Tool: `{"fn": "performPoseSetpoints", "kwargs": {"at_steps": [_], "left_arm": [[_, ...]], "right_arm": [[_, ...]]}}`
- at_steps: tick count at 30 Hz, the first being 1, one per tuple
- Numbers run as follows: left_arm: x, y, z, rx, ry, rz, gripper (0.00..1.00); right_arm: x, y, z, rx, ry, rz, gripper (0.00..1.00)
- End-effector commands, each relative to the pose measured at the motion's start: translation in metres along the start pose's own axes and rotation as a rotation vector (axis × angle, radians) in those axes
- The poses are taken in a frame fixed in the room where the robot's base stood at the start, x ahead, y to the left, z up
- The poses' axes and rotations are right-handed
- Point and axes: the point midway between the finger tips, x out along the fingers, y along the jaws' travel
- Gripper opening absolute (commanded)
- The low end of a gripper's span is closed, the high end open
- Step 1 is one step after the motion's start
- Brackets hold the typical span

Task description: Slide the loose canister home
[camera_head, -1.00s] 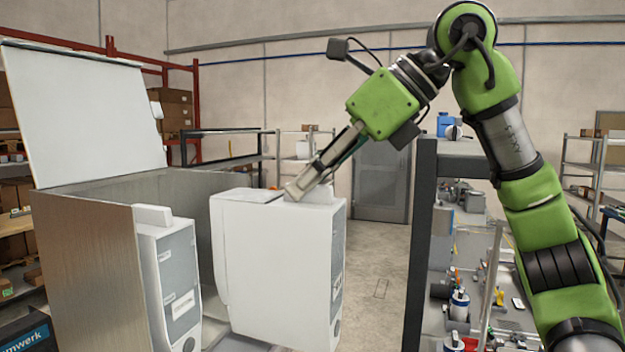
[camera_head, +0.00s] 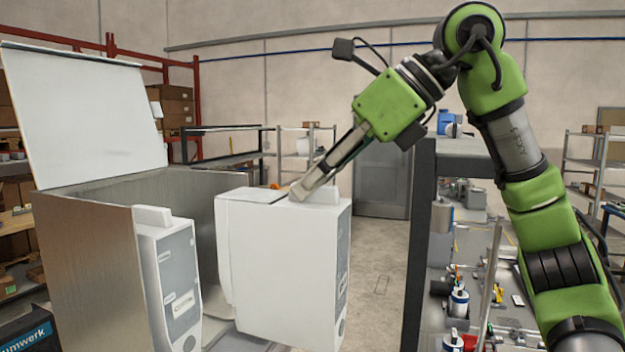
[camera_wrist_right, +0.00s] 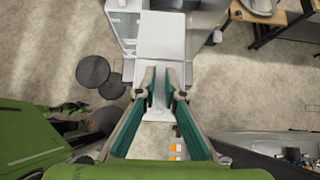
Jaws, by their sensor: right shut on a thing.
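The loose canister (camera_head: 285,270) is a large white box with a grey label panel on its right face. It sits partly out of the open-topped metal housing (camera_head: 85,260), to the right of a second canister (camera_head: 170,285) that stands inside it. My right gripper (camera_head: 298,194) is shut on the raised grip at the loose canister's top. In the right wrist view the fingers (camera_wrist_right: 160,82) close around that pale grip, and the canister's white top (camera_wrist_right: 160,35) lies beyond them. The housing's white lid (camera_head: 85,110) stands open. My left gripper is in neither view.
A dark-framed shelf unit (camera_head: 420,230) with bottles and tools stands right of the canister, close to my right arm. Clear floor (camera_head: 378,270) lies between them. Racks with boxes stand at the back left.

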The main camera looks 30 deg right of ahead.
Motion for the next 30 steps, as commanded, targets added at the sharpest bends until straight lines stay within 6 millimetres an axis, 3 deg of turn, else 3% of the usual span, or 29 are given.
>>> {"fn": "performPoseSetpoints", "kwargs": {"at_steps": [13,30], "left_arm": [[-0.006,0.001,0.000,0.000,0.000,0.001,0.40],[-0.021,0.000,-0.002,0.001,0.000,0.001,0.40]], "right_arm": [[0.005,0.000,0.006,-0.001,-0.002,0.001,0.00],[0.034,0.000,0.033,-0.001,-0.001,0.001,0.00]]}}
